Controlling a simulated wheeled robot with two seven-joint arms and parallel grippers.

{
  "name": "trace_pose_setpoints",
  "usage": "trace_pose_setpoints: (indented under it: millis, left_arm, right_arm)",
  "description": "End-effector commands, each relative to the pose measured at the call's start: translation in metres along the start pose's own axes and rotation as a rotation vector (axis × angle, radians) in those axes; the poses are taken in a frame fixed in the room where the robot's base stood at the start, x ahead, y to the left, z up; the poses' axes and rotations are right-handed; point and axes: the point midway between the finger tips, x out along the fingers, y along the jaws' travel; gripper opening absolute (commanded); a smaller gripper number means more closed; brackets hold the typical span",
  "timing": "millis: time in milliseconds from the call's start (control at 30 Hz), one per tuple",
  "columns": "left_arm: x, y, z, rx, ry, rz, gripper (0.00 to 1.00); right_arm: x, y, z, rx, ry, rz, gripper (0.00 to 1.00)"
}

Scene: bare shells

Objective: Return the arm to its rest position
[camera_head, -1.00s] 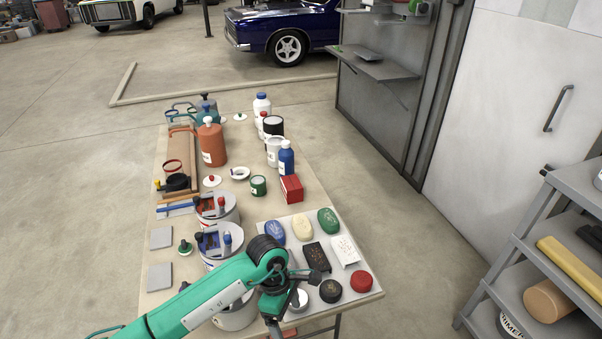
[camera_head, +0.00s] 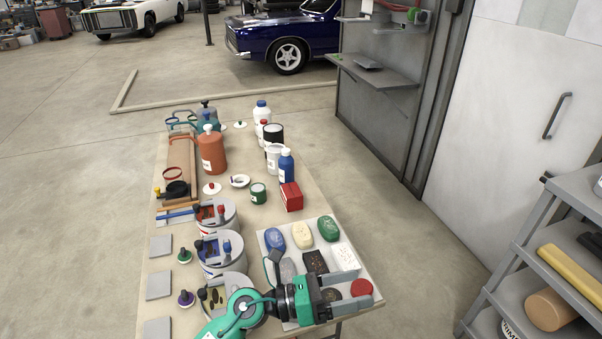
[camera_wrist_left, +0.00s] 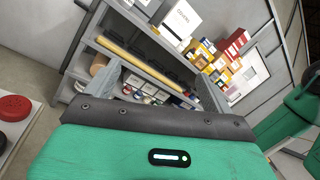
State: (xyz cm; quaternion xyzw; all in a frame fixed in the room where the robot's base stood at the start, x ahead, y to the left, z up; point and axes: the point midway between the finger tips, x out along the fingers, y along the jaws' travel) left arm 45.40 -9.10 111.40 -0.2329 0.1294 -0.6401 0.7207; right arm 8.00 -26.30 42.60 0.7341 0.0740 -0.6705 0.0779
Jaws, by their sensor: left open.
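My left gripper (camera_head: 364,288) is in the lower middle of the head view, above the front part of a pale tray (camera_head: 375,291). Its two grey fingers are open, point right, and hold nothing. The green forearm comes in from the bottom edge. In the left wrist view the open fingers (camera_wrist_left: 160,88) show with an empty gap and shelving far beyond. The tray bears a blue piece (camera_head: 275,239), a green one (camera_head: 328,228), a white one (camera_head: 345,256) and a red one (camera_head: 361,287). The gripper partly covers a dark piece. My right gripper is not in view.
Several buckets (camera_head: 218,250) line the table's middle, left of the tray. Orange (camera_head: 212,151) and blue (camera_head: 286,166) bottles stand further back. A grey shelf rack (camera_head: 540,215) stands at the right. Bare floor lies between table and rack.

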Motion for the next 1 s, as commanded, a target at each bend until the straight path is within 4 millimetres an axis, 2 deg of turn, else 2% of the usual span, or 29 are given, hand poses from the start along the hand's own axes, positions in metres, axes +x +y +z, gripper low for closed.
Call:
trace_pose_setpoints:
  millis: [100, 233, 367, 467, 567, 667, 733, 900, 1000]
  left_arm:
    - [-0.022, 0.001, 0.042, -0.211, -0.286, 0.060, 0.86]
    - [-0.062, 0.016, 0.077, -0.454, -0.581, 0.136, 0.86]
    - [-0.113, 0.037, 0.092, -0.710, -0.860, 0.221, 0.86]
    - [-0.157, 0.055, 0.088, -0.910, -1.063, 0.295, 0.86]
    - [-0.201, 0.069, 0.070, -1.113, -1.255, 0.376, 0.86]
    - [-0.242, 0.078, 0.042, -1.315, -1.437, 0.467, 0.86]
    - [-0.267, 0.079, 0.016, -1.458, -1.557, 0.538, 0.86]
    - [-0.317, 0.064, -0.056, -1.787, -1.812, 0.737, 0.86]
    - [-0.334, 0.046, -0.094, -1.947, -1.921, 0.854, 0.86]
  right_arm:
    - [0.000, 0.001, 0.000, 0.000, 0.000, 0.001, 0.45]
    - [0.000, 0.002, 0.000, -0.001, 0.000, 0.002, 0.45]
    - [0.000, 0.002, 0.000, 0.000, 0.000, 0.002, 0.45]
    - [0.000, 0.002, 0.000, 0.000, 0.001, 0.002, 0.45]
    - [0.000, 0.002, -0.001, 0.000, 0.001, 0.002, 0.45]
    - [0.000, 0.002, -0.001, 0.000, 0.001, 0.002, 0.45]
    - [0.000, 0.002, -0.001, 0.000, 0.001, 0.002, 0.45]
    - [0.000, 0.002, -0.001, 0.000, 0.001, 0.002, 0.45]
    - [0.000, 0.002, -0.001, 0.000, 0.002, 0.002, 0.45]
